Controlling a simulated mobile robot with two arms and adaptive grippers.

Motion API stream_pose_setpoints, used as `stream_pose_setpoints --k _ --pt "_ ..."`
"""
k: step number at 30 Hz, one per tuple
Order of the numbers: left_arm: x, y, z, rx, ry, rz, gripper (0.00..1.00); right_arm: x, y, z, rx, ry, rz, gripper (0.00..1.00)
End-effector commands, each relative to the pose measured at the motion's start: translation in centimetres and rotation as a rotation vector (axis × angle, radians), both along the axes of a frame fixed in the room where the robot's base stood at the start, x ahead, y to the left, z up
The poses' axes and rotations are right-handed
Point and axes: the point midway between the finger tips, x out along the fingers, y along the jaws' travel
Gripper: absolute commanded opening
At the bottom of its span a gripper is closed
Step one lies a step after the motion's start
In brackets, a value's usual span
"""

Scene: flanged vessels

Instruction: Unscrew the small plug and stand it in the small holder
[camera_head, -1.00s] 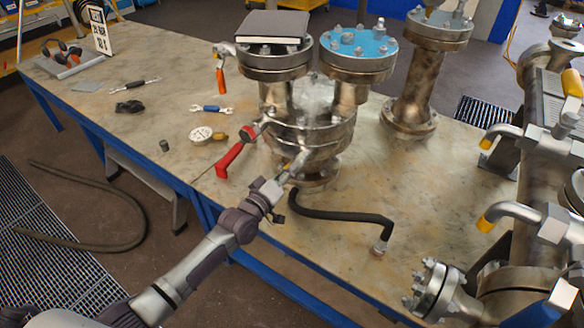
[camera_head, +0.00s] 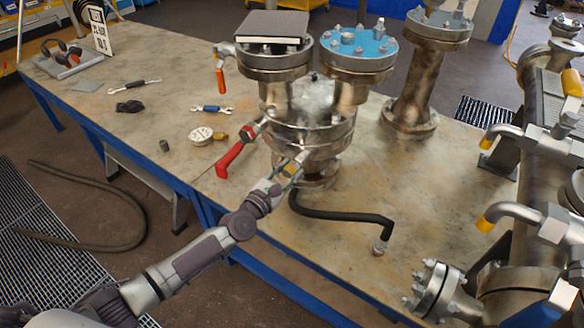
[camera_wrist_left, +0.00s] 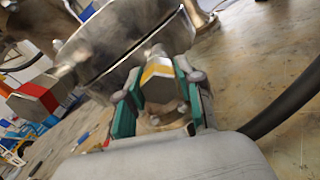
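The flanged vessel (camera_head: 318,140) stands on the table with short fittings on its lower body. In the left wrist view, a grey metal plug-like part with a yellow band (camera_wrist_left: 158,78) sits between the green pads of my left gripper (camera_wrist_left: 157,92). The pads flank it closely; whether they press on it is unclear. In the head view, my left gripper (camera_head: 284,174) is at the vessel's lower front, and its fingers partly hide this part. My right gripper is out of view.
A red-handled fitting (camera_head: 233,158) projects just left of my gripper. A black bent hose (camera_head: 340,214) lies to its right. A gauge (camera_head: 201,136) and wrenches (camera_head: 212,109) lie to the left.

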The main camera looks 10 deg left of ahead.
Motion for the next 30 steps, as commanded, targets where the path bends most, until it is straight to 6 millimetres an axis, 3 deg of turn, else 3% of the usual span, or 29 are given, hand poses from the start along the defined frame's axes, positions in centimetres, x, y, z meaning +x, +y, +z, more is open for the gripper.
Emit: stream_pose_setpoints --k 1,3,12,16,30 --pt "0.0 0.0 0.0 0.001 0.0 0.0 0.49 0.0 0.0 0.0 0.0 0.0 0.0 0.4" --pt "0.0 0.0 0.0 0.001 0.0 0.0 0.6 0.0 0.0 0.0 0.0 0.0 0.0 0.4" --pt "-0.1 0.0 -0.1 0.003 0.0 0.0 0.6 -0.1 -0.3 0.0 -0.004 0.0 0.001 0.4" --pt "-1.0 0.4 -0.1 0.001 0.001 0.0 0.6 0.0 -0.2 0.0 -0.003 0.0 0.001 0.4" --pt "-9.6 3.5 -0.1 0.006 0.002 -0.001 0.6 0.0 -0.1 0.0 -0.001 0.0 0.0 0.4"
